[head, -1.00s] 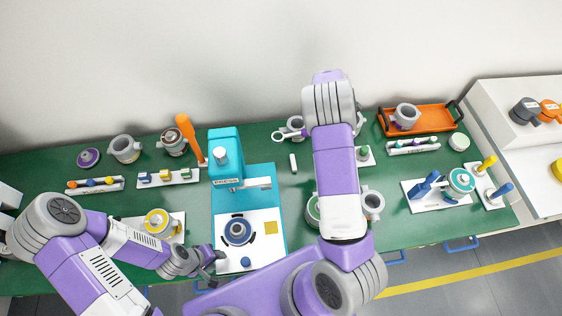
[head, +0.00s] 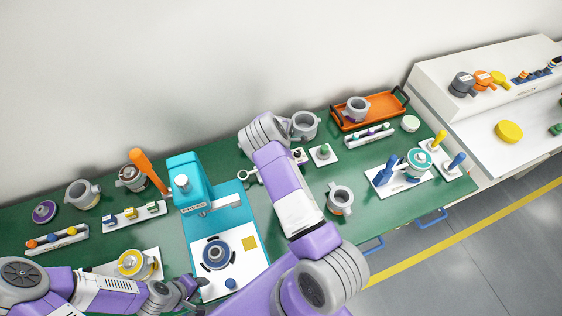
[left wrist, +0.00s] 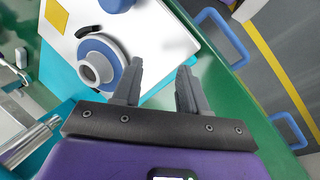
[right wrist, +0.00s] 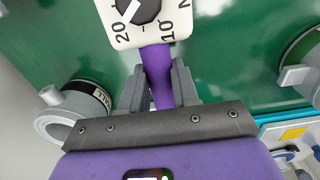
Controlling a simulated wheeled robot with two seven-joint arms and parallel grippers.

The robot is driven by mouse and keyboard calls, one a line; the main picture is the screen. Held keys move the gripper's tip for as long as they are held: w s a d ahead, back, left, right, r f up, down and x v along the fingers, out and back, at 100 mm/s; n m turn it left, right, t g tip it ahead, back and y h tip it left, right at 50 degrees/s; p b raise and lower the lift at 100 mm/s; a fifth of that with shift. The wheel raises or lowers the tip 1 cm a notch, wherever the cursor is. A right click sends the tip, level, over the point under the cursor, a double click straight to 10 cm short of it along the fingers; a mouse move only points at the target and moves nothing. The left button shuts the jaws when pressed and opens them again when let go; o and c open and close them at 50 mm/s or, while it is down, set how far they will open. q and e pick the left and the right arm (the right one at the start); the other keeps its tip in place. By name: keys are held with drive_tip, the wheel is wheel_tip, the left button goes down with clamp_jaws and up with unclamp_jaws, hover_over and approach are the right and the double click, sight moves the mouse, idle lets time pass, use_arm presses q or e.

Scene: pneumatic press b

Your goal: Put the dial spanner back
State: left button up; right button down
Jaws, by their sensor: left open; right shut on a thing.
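My right gripper (right wrist: 158,88) is shut on the purple handle of the dial spanner. In the right wrist view the spanner's white dial head (right wrist: 175,28), with a black knob and the numbers 20 and 10, lies just beyond the fingertips. Its far end is cut off there. In the head view a pale ring end (head: 246,175) shows left of my right forearm, apparently part of this spanner; the arm hides the gripper and the handle. My left gripper (left wrist: 158,78) is open and empty beside the press's base plate. I cannot tell which place holds the spanner.
The teal press (head: 190,182) stands left of my right arm. Grey cups (head: 341,198) stand about; one shows beside my right gripper (right wrist: 70,118). An orange tray (head: 372,122) is at the back right. Green table is clear between the right cup and the peg stand (head: 405,180).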

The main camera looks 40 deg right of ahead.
drive_tip(key=shift+f, duration=0.8)
drive_tip(key=c, duration=0.8)
unclamp_jaws()
drive_tip(key=shift+f, duration=0.1)
drive_tip(key=r, duration=0.4)
drive_tip(key=r+b, duration=0.1)
drive_tip(key=r, duration=0.1)
drive_tip(key=shift+w+d+r, duration=0.15)
drive_tip(key=shift+w+r, duration=0.1)
drive_tip(key=shift+r, duration=0.5)
